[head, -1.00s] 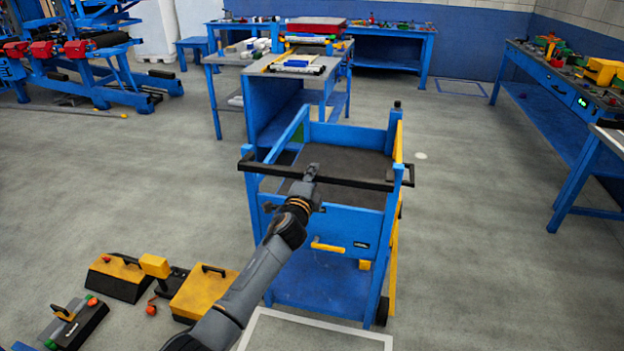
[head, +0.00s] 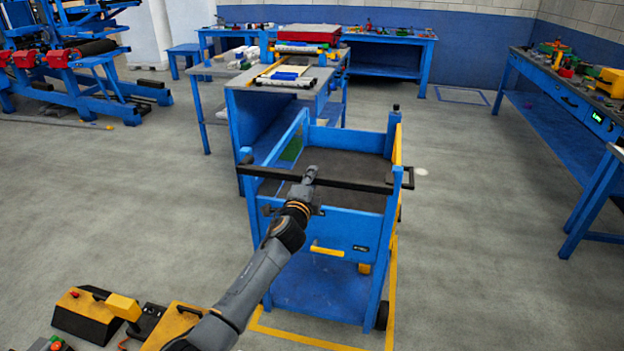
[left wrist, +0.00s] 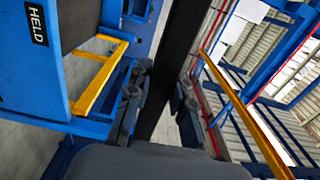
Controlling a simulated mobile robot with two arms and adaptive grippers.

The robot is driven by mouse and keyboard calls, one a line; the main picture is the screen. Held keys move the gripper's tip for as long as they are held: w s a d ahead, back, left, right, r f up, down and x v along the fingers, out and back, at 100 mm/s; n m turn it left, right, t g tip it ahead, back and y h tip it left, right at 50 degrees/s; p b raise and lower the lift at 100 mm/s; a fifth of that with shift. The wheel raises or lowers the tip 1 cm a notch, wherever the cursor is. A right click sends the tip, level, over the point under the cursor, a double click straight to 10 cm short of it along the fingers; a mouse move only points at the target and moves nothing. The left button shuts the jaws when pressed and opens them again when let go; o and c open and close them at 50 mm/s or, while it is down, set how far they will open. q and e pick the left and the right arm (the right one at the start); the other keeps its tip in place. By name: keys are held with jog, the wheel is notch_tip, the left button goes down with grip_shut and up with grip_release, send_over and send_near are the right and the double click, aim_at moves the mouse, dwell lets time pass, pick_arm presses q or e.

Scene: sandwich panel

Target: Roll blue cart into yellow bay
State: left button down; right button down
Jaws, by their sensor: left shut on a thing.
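The blue cart (head: 345,222) stands upright in the middle of the head view, with a dark top tray and a black push bar (head: 350,185) across its near side. My left gripper (head: 309,176) is shut on this bar. In the left wrist view my gripper's fingers (left wrist: 158,108) sit either side of the black bar (left wrist: 178,45), beside the cart's blue panel (left wrist: 35,75). The yellow bay outline (head: 300,339) shows on the floor at the cart's near and right sides; the cart hides its other edges. My right gripper is not in view.
A blue workbench (head: 262,110) stands close beyond the cart's far left. Yellow-and-black boxes (head: 88,315) lie on the floor at lower left. A long blue bench (head: 560,95) stands at right. The floor right of the cart is clear.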

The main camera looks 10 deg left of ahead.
pick_arm(q)
jog(key=shift+w, duration=0.15)
jog(key=shift+f, duration=0.1)
jog(key=c, duration=1.2)
grip_release()
jog(key=shift+o, duration=0.2)
jog(key=s, duration=1.2)
jog(key=shift+a, duration=0.2)
